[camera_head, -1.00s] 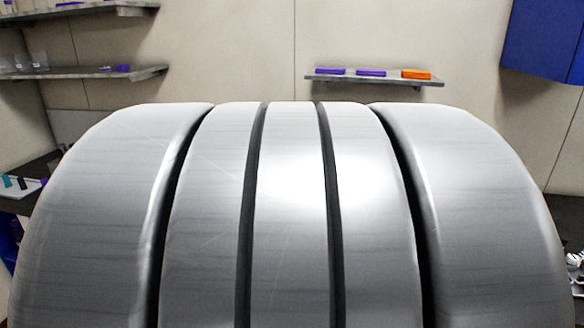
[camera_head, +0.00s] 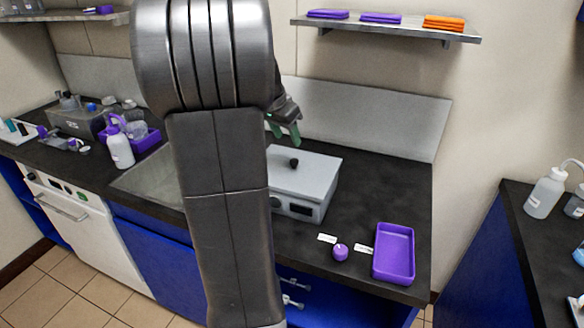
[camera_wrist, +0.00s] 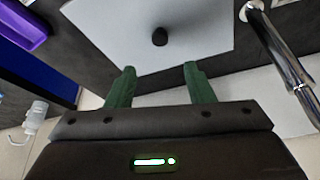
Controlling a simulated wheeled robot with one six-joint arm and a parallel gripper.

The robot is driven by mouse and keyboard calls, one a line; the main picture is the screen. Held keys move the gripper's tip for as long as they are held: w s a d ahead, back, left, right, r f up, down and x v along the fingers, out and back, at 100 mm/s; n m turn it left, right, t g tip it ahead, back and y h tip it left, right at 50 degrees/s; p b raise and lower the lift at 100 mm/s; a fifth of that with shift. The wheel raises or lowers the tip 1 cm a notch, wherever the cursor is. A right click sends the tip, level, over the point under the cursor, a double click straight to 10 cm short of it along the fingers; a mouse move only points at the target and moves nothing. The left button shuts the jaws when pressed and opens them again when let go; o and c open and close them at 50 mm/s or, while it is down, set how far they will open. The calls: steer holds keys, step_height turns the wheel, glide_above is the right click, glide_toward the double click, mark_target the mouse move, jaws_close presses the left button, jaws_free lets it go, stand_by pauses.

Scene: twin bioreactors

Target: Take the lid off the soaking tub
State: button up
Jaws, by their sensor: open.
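The soaking tub (camera_head: 306,212) is a grey box with a small dark panel on its front, standing on the black counter. Its flat light-grey lid (camera_head: 318,174) is on it, with a black knob (camera_head: 294,162) in the middle. My gripper (camera_head: 284,132) is just above and behind the lid, partly hidden by my arm. In the wrist view, my gripper's green fingers (camera_wrist: 158,72) are open with nothing between them. The knob (camera_wrist: 160,37) shows ahead of the gap, apart from both fingers, on the lid (camera_wrist: 110,30).
A purple tray (camera_head: 412,252) and a small purple round thing (camera_head: 341,252) lie right of the tub. Left are a sink (camera_head: 150,180) and a wash bottle (camera_head: 119,146). A metal tap (camera_wrist: 278,50) stands close right of my gripper in the wrist view. A shelf (camera_head: 385,30) hangs above.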

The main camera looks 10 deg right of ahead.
glide_above(294, 161)
steer(key=a, duration=0.1)
steer(key=f, duration=0.2)
steer(key=s+f, duration=0.1)
steer(key=f, duration=0.1)
steer(key=shift+a+f, duration=0.15)
steer(key=shift+a+p+x, duration=0.15)
steer(key=shift+x, duration=1.15)
steer(key=shift+a+p+x, duration=0.15)
steer(key=shift+x, duration=1.15)
steer(key=shift+s+f, duration=0.1)
steer(key=shift+f, duration=0.05)
steer(key=c, duration=1)
jaws_close()
